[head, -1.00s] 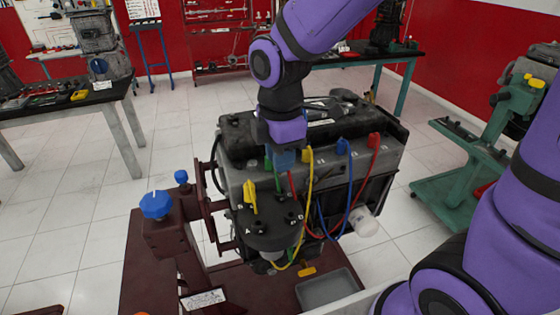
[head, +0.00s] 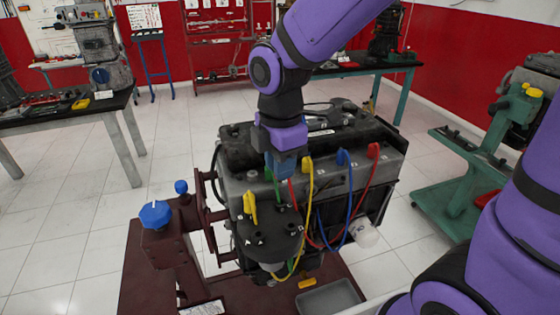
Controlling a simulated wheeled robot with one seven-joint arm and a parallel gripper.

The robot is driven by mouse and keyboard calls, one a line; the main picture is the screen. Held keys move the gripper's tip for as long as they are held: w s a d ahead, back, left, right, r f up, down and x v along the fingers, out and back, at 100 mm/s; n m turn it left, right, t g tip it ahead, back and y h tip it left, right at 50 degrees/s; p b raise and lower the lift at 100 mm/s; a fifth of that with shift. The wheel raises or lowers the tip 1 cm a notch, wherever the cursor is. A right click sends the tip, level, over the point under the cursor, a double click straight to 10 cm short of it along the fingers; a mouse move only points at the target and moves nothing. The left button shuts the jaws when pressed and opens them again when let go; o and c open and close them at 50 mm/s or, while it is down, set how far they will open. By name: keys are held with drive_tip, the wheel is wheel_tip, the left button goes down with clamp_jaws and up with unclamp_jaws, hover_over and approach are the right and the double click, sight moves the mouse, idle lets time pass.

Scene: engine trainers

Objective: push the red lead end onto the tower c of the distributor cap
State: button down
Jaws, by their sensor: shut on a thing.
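My gripper (head: 283,172) points down over the near side of the engine, behind and above the black distributor cap (head: 268,243). It is shut on the red lead's end, which is mostly hidden between the fingers. The red lead (head: 291,192) shows just below them, apart from the cap. Its other end has a red boot (head: 374,150) seated at the right of the engine top. A yellow boot (head: 249,207) sits on a tower at the cap's left. Other towers stand bare; their letters are too small to tell which is c.
Yellow (head: 308,170), blue (head: 344,158) and green (head: 268,175) boots sit along the engine top, their leads hanging close to the gripper and cap. A blue knob (head: 156,214) rises from the stand at left. A grey tray (head: 328,298) lies below.

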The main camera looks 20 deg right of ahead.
drive_tip(key=shift+f, duration=2.6)
drive_tip(key=shift+f, duration=0.85)
idle(0.5)
wheel_tip(320, 180, up, 4)
drive_tip(key=m, duration=0.5)
drive_tip(key=shift+f+m, duration=0.15)
drive_tip(key=shift+m, duration=0.25)
drive_tip(key=shift+r+m, duration=0.9)
drive_tip(key=shift+m, duration=0.5)
drive_tip(key=shift+r+m, duration=0.9)
drive_tip(key=shift+m, duration=0.5)
drive_tip(key=shift+f, duration=0.15)
drive_tip(key=shift+f, duration=2.6)
